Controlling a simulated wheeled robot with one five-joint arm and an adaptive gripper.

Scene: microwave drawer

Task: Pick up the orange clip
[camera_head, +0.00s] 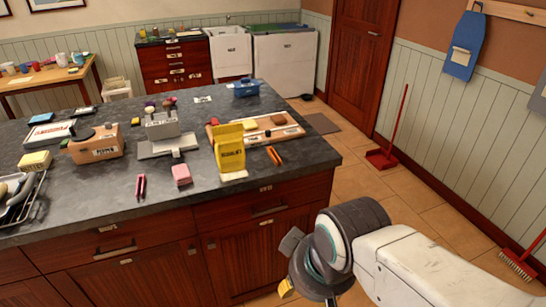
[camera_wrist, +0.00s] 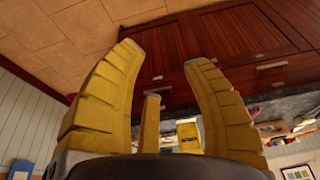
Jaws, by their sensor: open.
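The orange clip (camera_head: 273,155) is small and long, with dark marks. It lies on the dark countertop (camera_head: 295,165) near the right end, just right of a yellow upright box (camera_head: 230,148). In the head view only a bit of yellow gripper (camera_head: 286,288) shows below my wrist, low in front of the counter and well apart from the clip. I cannot make out the clip in the wrist view.
A pink block (camera_head: 181,175) and a pink clip-like item (camera_head: 141,187) lie left of the yellow box. A wooden tray (camera_head: 285,132) lies behind the orange clip. Cabinet fronts with handles (camera_head: 270,210) drop below the counter edge.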

